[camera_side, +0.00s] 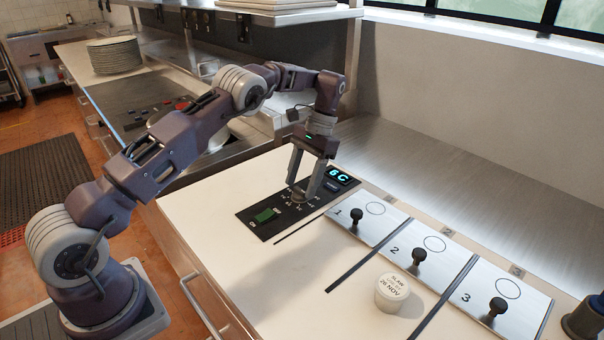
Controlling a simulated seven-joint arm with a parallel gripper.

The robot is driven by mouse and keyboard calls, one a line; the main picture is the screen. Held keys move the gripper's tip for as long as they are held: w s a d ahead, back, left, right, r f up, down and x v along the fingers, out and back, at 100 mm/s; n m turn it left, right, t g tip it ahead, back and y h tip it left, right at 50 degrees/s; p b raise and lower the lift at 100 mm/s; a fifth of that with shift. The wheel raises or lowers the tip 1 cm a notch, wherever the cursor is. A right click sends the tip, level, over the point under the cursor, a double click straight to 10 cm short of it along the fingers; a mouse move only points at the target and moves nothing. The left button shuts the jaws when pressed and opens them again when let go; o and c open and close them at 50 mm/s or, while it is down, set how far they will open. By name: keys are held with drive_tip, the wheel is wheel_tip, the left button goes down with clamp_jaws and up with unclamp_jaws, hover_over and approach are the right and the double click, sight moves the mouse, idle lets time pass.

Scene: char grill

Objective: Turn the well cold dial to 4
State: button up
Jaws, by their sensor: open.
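The dark control panel (262,231) is set in the white counter, left of the numbered lids. The well cold dial (299,194) is on this panel, with small white marks around it. My gripper (304,187) points down over the dial with its two fingers apart, one on each side of it. The fingers partly hide the dial, and I cannot tell whether they touch it or where its pointer stands. A lit display (340,175) at the panel's right end reads what looks like 6 C.
Steel lids with black knobs, numbered 1 (366,224), 2 (414,258) and 3 (494,299), lie to the right. A white labelled tub (392,293) stands on the counter before them. A dark container (584,318) is at the right edge. The counter (215,222) left of the panel is clear.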

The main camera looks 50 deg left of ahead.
wheel_tip(320, 180, up, 9)
idle(0.3)
drive_tip(key=s+d+r+t, duration=0.3)
drive_tip(key=s+r, duration=0.2)
drive_tip(key=r, duration=0.3)
drive_tip(key=s+d+r+t, duration=0.2)
drive_tip(key=s+r, duration=0.4)
drive_tip(key=r, duration=0.3)
drive_tip(key=s+d+f+t, duration=0.2)
drive_tip(key=s+d+f, duration=0.1)
drive_tip(key=s, duration=0.7)
drive_tip(key=s+d+f+t, duration=0.3)
drive_tip(key=s, duration=0.8)
drive_tip(key=shift+f, duration=0.35)
